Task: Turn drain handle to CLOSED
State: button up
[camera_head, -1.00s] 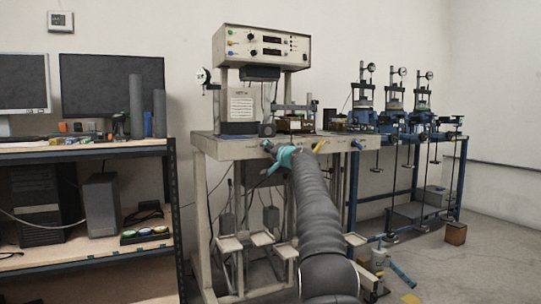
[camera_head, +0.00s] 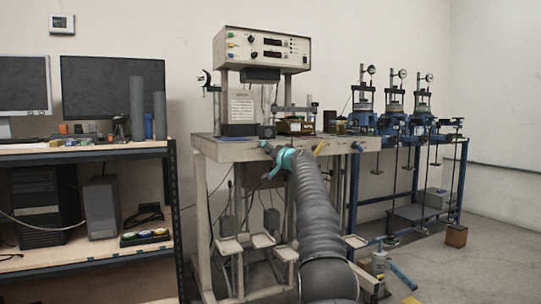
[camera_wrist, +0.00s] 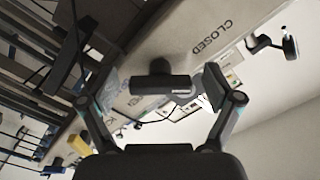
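In the wrist view a dark T-shaped handle (camera_wrist: 160,82) sticks out from a pale grey panel, between my gripper's fingers. The word CLOSED (camera_wrist: 212,37) is printed on the panel, above and to the right of the handle in this turned view. My gripper (camera_wrist: 162,90) is open, one finger on each side of the handle, with gaps visible on both sides. In the head view my gripper (camera_head: 272,161) is at the front edge of the grey bench (camera_head: 225,150). Its teal part partly hides that edge, and the handle cannot be made out clearly there.
Another dark fitting (camera_wrist: 272,43) stands on the panel at the right of the wrist view. In the head view a shelf (camera_head: 90,151) with monitors stands left, and blue-framed test machines (camera_head: 395,120) stand right. Bare floor lies at the right.

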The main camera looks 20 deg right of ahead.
jog(key=shift+s, duration=0.2)
jog(key=s, duration=1.1)
jog(key=shift+s+d, duration=0.25)
jog(key=shift+s, duration=0.1)
dwell(0.5)
